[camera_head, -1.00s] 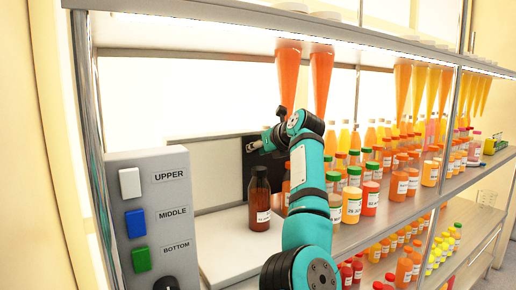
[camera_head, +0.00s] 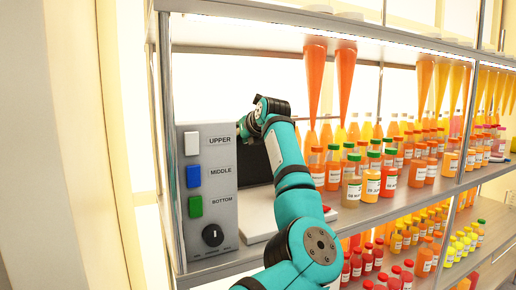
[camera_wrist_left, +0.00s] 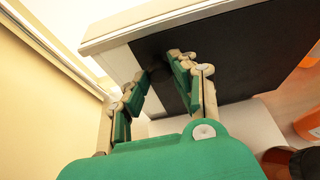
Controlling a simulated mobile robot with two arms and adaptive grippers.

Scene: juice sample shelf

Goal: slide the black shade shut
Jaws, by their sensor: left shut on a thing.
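The black shade (camera_head: 255,162) shows as a dark upright panel at the shelf's left end, between the switch panel and my left arm. Its left edge is hidden behind the switch panel in the head view. In the left wrist view the shade (camera_wrist_left: 235,60) runs along a pale frame (camera_wrist_left: 150,22). My left gripper (camera_head: 246,126) is at the upper left of the shade. In the left wrist view its fingers (camera_wrist_left: 158,84) are on either side of the shade's near edge, closed on it. The exact contact is hard to see. My right gripper is not in view.
A grey switch panel (camera_head: 210,190) with white, blue and green switches and a black knob stands left of my arm. Several juice bottles (camera_head: 372,182) crowd the shelf to the right. Orange cones (camera_head: 314,80) hang above. A white base (camera_head: 258,212) lies below the shade.

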